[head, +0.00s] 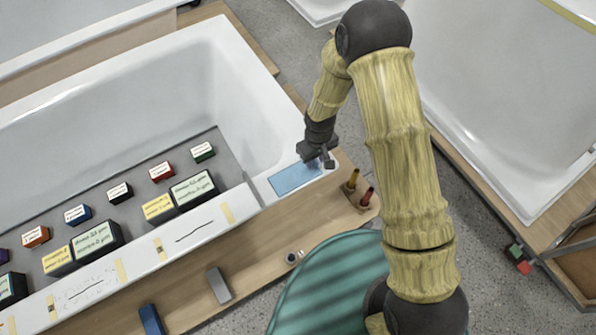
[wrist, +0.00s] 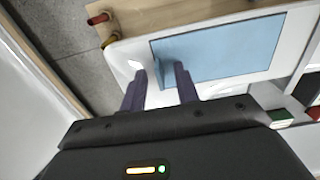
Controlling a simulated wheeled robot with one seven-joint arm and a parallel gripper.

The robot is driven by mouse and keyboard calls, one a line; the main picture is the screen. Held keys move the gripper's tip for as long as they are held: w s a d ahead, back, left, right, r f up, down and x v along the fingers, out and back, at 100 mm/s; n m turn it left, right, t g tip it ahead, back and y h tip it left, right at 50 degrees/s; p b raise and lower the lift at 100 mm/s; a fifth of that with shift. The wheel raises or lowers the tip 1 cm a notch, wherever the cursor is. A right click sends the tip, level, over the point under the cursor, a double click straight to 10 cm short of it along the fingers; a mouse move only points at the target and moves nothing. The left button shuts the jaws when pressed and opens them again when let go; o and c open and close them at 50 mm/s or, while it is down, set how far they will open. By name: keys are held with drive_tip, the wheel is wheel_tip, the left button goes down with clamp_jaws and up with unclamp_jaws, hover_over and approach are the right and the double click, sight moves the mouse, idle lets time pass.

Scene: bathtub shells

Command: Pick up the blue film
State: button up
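The blue film (head: 296,177) is a flat light-blue rectangle on the white corner ledge of the bathtub (head: 252,100). In the wrist view, the blue film (wrist: 225,48) fills the upper right, with a white border around it. My gripper (head: 327,160) is over the film's right end in the head view. In the wrist view, the two dark fingers of my gripper (wrist: 159,75) are apart, at the film's near left corner. A darker blue patch shows between the fingertips; I cannot tell whether it is a raised edge or a shadow, or whether the fingers touch the film.
Labelled blocks, including a green one (head: 203,152), sit on a grey panel (head: 150,200) to the left. Another white tub (head: 500,110) stands at right.

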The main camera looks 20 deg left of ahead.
idle(0.5)
clamp_jaws()
drive_tip(key=shift+r, duration=0.1)
wheel_tip(320, 180, up, 10)
drive_tip(key=b, duration=0.1)
drive_tip(key=shift+b, duration=0.3)
idle(0.6)
